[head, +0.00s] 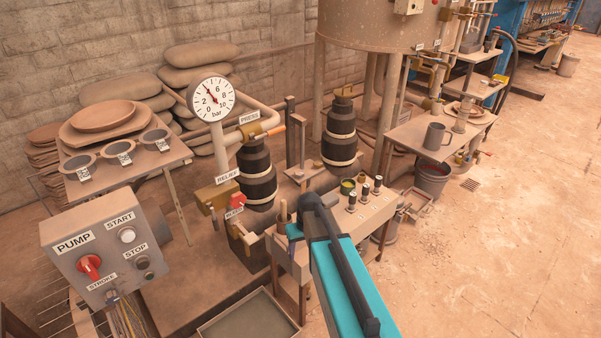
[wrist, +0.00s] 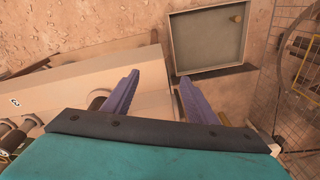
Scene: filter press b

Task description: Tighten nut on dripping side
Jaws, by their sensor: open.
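Two dark pump cylinders with pale bands stand behind the small bench in the head view, a left one (head: 257,178) and a right one (head: 340,138). I cannot make out a nut or a drip on either; their lower parts are partly hidden by the bench and fittings. My gripper (wrist: 157,82) is open and empty in the wrist view, its two purple fingers apart over the pale bench edge.
A pump control box (head: 108,250) stands at left, near a pressure gauge (head: 211,98) and a red relief handle (head: 237,201). A shallow square tank (wrist: 208,42) lies below. The right floor is mostly clear.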

